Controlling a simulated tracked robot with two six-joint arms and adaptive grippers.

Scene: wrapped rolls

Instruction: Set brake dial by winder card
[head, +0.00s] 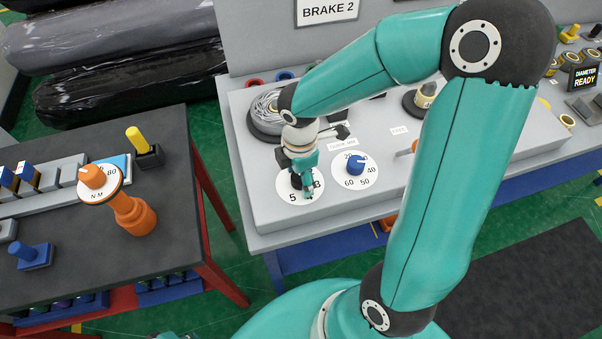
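My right gripper (302,184) points down over a white dial face (285,197) on the grey console. The figures 5 and 8 show at the dial's edge. The gripper covers the dial's knob, and I cannot tell whether the fingers touch or grip it. To its right is a second white dial with a blue knob (356,165), marked 20, 50 and 60 among others. A sign reading BRAKE 2 (328,10) is on the panel behind. I cannot make out a winder card. My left gripper is not in view.
A dark table (90,260) at left holds an orange dial tool (130,212), a yellow-handled piece (138,140) and a blue block (32,256). Wrapped rolls (130,85) lie behind it. My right arm hides part of the console.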

